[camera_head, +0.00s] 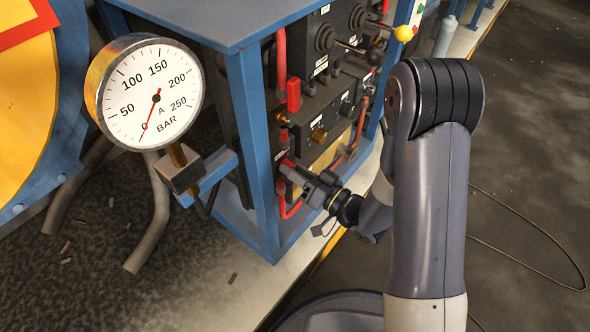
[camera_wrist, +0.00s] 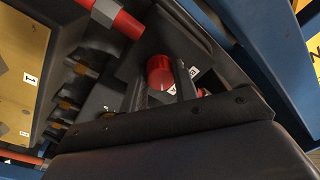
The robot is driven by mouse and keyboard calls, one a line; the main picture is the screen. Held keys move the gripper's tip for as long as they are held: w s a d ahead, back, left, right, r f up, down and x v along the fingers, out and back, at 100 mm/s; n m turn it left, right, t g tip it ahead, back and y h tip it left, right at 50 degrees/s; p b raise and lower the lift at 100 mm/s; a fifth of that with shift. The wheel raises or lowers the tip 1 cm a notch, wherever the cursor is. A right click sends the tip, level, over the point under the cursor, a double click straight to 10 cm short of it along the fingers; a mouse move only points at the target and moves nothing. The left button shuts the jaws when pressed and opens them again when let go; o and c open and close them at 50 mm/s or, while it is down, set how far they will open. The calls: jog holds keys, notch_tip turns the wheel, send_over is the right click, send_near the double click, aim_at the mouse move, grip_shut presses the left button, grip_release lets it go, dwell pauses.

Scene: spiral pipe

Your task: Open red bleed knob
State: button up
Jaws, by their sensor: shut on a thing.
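The red bleed knob (camera_wrist: 160,73) shows in the wrist view as a short red cylinder on the dark panel. My gripper (camera_wrist: 163,88) has its dark fingers on either side of the knob and is shut on it. In the head view my gripper (camera_head: 290,173) reaches in from the right to the lower part of the panel inside the blue frame. There only a small red bit of the knob (camera_head: 287,163) shows at the fingertips, and the rest is hidden.
A blue frame post (camera_head: 252,140) stands just left of my gripper. A red handle (camera_head: 294,95) and red hoses (camera_head: 292,212) are close by. A round gauge (camera_head: 150,92) at left has its needle near 0. Levers with a yellow ball (camera_head: 403,33) stick out above. Floor at right is mostly clear.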

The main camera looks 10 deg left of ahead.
jog(key=o, duration=1)
jog(key=p+v, duration=0.1)
jog(key=v, duration=1)
jog(key=shift+a+f, duration=0.1)
jog(key=shift+a, duration=0.1)
jog(key=b+x, duration=0.1)
jog(key=x, duration=0.9)
jog(key=shift+w+a, duration=0.2)
jog(key=shift+a, duration=0.1)
